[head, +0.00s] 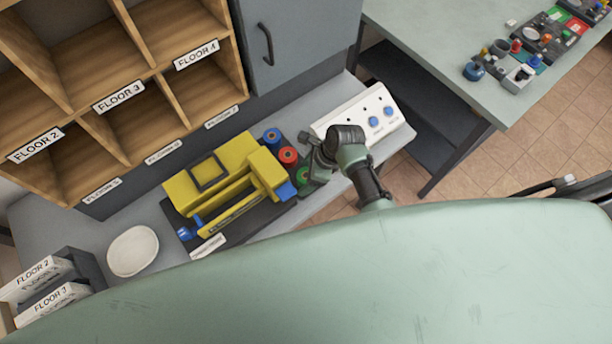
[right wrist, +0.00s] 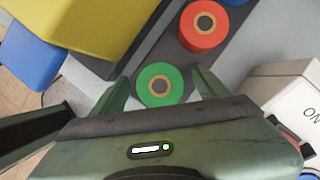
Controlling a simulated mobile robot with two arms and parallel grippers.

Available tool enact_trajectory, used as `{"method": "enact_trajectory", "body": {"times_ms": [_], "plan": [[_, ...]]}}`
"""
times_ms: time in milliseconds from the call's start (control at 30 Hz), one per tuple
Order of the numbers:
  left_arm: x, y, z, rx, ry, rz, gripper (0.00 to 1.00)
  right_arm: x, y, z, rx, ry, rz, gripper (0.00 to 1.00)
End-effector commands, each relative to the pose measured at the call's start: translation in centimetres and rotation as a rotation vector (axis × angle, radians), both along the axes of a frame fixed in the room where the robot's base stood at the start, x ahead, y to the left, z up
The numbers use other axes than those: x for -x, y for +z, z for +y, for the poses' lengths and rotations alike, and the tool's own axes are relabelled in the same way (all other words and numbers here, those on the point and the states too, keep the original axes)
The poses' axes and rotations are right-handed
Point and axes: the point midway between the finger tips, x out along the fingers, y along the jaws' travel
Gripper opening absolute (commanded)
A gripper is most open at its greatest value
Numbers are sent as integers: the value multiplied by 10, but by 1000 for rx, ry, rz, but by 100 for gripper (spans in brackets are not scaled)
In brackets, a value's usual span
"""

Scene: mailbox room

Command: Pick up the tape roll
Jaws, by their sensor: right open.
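Three tape rolls stand in a row beside the yellow machine: a blue roll (head: 272,136), a red roll (head: 288,155) and a green roll (head: 303,175). In the right wrist view the green roll (right wrist: 158,86) lies between the two fingers of my right gripper (right wrist: 162,84), with the red roll (right wrist: 203,26) just beyond. The fingers are open, one on each side of the green roll; I cannot tell whether they touch it. In the head view my right gripper (head: 312,168) is at the green roll and partly hides it. My left gripper is not in view.
The yellow machine (head: 220,172) with blue parts is left of the rolls. A white control box (head: 362,118) with blue knobs stands close to the gripper's right. Wooden floor-labelled cubbies (head: 110,80) rise behind. A white round plate (head: 132,251) lies at the left.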

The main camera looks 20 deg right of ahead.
Motion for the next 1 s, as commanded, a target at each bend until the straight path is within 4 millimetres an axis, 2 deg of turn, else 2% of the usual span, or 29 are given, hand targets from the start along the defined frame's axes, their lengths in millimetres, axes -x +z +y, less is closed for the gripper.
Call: {"method": "enact_trajectory", "body": {"times_ms": [167,267,400,433,767,867,1000], "plan": [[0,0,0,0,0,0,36,0,0,0,1,1,-1,76],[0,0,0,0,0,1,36,0,0,0,0,1,0,51],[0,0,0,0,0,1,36,0,0,0,0,1,0,12],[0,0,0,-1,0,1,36,0,0,0,0,1,0,9],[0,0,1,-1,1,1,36,0,5,0,-1,1,-1,8],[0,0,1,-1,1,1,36,-1,14,0,-1,1,-3,8],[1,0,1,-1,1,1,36,-2,39,1,-1,2,-6,8]]}}
